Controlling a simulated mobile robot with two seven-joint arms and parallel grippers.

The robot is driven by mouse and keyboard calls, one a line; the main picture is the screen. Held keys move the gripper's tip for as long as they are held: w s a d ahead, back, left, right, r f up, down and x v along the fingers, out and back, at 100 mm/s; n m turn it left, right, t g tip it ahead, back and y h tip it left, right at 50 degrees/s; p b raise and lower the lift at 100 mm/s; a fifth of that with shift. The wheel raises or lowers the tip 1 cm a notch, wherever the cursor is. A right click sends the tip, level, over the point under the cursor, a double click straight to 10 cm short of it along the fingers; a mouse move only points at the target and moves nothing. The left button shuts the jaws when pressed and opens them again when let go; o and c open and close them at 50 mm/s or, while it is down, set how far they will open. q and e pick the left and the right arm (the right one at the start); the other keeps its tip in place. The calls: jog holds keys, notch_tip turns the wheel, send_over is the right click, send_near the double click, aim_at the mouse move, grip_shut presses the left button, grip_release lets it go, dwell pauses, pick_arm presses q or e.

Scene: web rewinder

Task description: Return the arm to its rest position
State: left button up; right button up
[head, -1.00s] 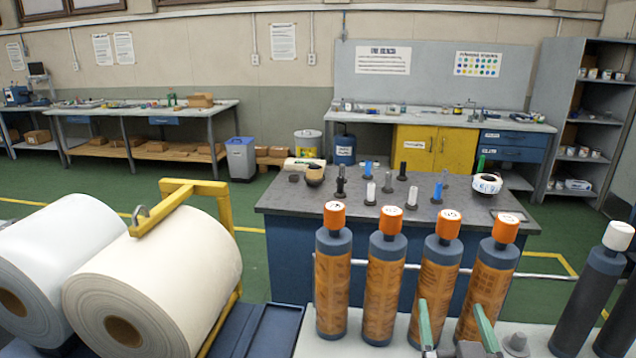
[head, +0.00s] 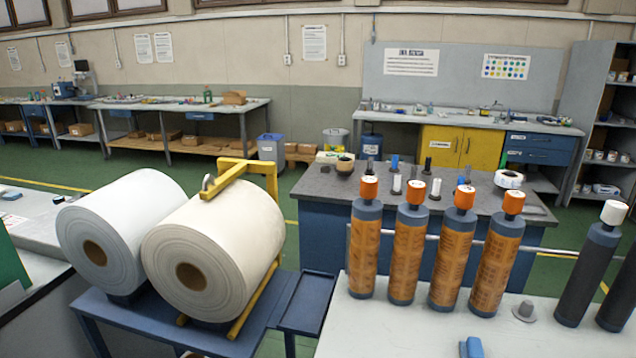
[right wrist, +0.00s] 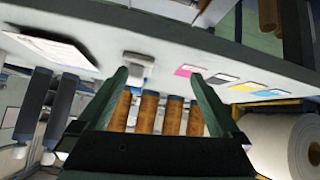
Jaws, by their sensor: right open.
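My right gripper (right wrist: 159,76) shows in the right wrist view, with its two green fingers spread wide apart and nothing between the tips. Beyond the fingers are several orange-brown printed cylinders (right wrist: 149,112), apart from them as far as I can tell. In the head view these cylinders (head: 410,255) stand upright in a row on the pale table, with orange caps. No part of the right gripper shows in the head view. My left gripper is in neither current view.
Two large white rolls (head: 120,235) (head: 215,258) lie on a blue stand at left, with a yellow frame (head: 263,168) behind. Dark cylinders (head: 588,275) stand at right. A small blue object (head: 471,347) is at the bottom edge. A dark-topped bench (head: 325,182) stands behind the cylinders.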

jog(key=s+a+f+n+g+y, duration=0.1)
jog(key=s+a+f+n+g, duration=0.15)
jog(key=s, duration=0.45)
jog(key=s+a+f+n+g+y, duration=0.1)
jog(key=s+f+g, duration=0.25)
jog(key=s, duration=0.25)
jog(key=w+a+f+t+y, duration=0.1)
jog(key=w+a+f+t, duration=0.1)
jog(key=f, duration=0.3)
jog(key=w+a+f+t+y, duration=0.1)
jog(key=w+a+f+t, duration=0.1)
jog(key=f, duration=0.3)
jog(key=shift+w+a+f+t, duration=0.2)
jog(key=shift+w+f+t, duration=0.2)
jog(key=shift+t, duration=0.5)
jog(key=shift+a+f+m+y, duration=0.1)
jog(key=shift+m+y, duration=0.15)
jog(key=shift+y, duration=0.05)
jog(key=shift+c, duration=1.2)
